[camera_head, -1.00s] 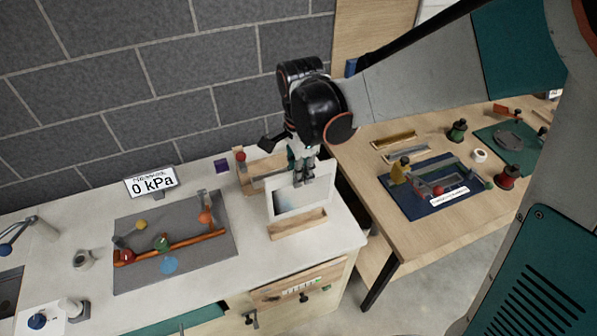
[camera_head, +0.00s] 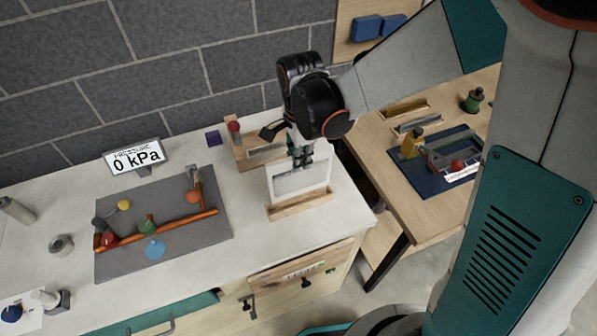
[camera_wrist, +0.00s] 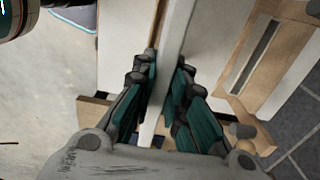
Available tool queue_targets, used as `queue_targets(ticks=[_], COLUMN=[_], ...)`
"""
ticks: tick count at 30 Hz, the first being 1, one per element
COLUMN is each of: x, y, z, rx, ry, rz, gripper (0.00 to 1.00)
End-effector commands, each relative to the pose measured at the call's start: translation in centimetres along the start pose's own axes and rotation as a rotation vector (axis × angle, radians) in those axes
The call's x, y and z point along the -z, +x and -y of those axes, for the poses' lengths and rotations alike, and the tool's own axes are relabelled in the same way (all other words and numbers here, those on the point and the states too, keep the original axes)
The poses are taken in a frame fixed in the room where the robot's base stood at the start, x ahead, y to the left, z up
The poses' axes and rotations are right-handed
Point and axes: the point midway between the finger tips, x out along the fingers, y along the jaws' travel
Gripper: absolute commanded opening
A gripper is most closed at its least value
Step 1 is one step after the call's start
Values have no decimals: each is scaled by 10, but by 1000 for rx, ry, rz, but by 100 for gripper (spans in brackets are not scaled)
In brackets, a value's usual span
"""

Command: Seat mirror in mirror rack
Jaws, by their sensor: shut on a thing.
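The mirror (camera_head: 302,182) is an upright, pale-edged panel with a grey reflective face. In the wrist view the mirror (camera_wrist: 176,35) shows edge-on, as a white strip between the fingers. My gripper (camera_head: 303,161) is shut on its upper edge, and the gripper's dark green finger pads (camera_wrist: 160,75) lie on both sides of it. The mirror rack (camera_head: 300,205) is a low wooden holder on the white counter. Its front wall hides the mirror's bottom edge, so I cannot tell how deep the mirror sits.
A wooden fixture with a red knob (camera_head: 234,127) stands close behind. A wooden table (camera_head: 440,114) with several fixtures stands right, across a gap. The counter's front edge is near the rack.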

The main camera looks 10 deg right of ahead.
Motion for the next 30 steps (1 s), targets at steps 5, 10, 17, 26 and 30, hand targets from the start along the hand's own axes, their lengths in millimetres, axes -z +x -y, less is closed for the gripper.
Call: queue_targets(ticks=[5, 10, 17, 26, 30], x=[0, 0, 0, 0, 0], y=[24, 30, 62, 67, 70], z=[0, 0, 0, 0, 0], rx=[0, 0, 0, 0, 0], ry=[0, 0, 0, 0, 0], rz=[0, 0, 0, 0, 0], gripper=[0, 0, 0, 0, 0])
